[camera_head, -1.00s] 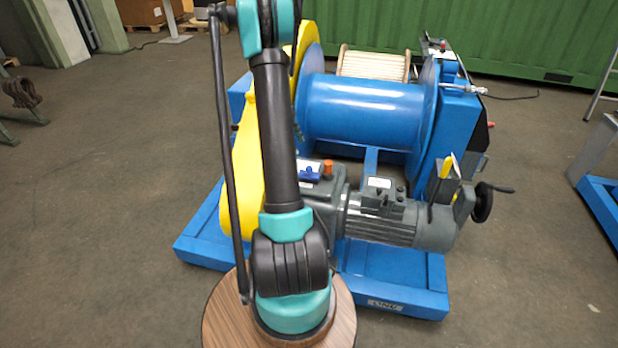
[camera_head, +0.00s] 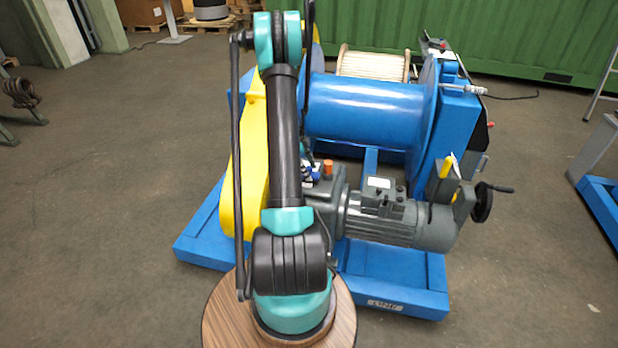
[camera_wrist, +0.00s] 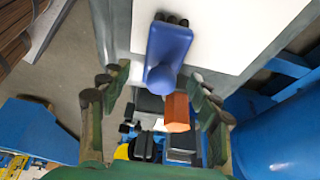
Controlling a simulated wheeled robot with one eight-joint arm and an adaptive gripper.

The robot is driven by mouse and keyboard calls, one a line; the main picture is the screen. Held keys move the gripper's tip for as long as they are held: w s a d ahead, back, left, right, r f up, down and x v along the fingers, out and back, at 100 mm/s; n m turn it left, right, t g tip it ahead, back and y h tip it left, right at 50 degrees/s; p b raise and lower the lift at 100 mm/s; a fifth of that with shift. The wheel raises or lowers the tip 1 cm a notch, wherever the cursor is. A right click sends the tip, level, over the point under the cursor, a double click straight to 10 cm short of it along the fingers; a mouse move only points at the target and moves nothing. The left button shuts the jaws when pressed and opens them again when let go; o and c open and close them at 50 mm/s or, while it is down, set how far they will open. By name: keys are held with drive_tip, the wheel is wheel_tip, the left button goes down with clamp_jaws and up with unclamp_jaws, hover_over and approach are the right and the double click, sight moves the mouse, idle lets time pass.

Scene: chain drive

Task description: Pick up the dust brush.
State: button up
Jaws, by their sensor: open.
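A blue object with a rounded knob and dark tips at its far end (camera_wrist: 168,50) lies against a white surface in the wrist view. It may be the dust brush, but I cannot tell for sure. A small blue patch (camera_head: 311,172) on the grey gearbox in the head view looks like the same thing, partly hidden by my arm. My gripper (camera_wrist: 157,78) is open, with a finger on either side of the blue object's near end. Nothing is held. Contact cannot be made out.
An orange block (camera_wrist: 177,112) stands right beside the blue object; it also shows in the head view (camera_head: 328,167). The grey motor (camera_head: 385,217), blue drum (camera_head: 362,112) and yellow chain guard (camera_head: 248,165) surround the spot. Open floor lies left.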

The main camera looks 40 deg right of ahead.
sight(312, 174)
drive_tip(key=x, duration=0.3)
drive_tip(key=shift+f, duration=0.1)
drive_tip(key=c, duration=1.3)
wheel_tip(312, 174, up, 20)
